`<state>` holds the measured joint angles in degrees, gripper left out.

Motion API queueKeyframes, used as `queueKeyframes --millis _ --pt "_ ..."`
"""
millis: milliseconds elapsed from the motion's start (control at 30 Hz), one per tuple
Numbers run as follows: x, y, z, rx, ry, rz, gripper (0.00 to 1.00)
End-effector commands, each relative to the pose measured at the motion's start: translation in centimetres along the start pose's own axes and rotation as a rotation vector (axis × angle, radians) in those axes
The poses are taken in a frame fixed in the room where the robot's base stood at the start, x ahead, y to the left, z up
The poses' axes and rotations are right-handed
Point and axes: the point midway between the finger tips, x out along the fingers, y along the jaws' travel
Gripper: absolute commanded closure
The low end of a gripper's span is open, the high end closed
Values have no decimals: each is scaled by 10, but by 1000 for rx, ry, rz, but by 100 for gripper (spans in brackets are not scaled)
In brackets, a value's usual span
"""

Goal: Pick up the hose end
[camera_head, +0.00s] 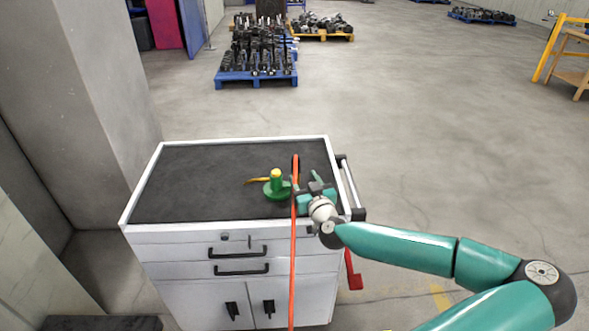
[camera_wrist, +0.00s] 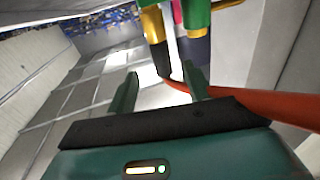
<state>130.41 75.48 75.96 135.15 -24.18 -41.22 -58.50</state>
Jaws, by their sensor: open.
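An orange-red hose (camera_head: 293,250) runs up the front of the white cart and over its dark top, beside my gripper. In the wrist view the hose (camera_wrist: 262,106) comes in from the right and passes behind the right finger. Its narrow visible part reaches the gap between the fingers. I cannot tell clearly where its end is. My gripper (camera_head: 306,187) is over the right part of the cart top. In the wrist view its two fingers (camera_wrist: 162,86) are apart, and nothing is visibly clamped between them.
A green jack with a yellow top (camera_head: 276,187) stands on the cart top (camera_head: 205,180), just left of my gripper. A yellow-orange strip (camera_head: 257,181) lies beside it. The cart's left top is clear. A handle rail (camera_head: 348,183) runs along its right side. Loaded pallets (camera_head: 257,82) stand far behind.

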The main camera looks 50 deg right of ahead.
Motion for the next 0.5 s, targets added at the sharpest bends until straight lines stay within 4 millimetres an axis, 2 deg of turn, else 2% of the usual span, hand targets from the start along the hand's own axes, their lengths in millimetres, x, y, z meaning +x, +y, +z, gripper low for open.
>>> queueKeyframes --millis 100,267,500 --pt "15 -2 0 1 0 -4 49" --pt "28 -3 0 3 0 -4 49" --pt "65 -3 -2 3 0 -4 49"
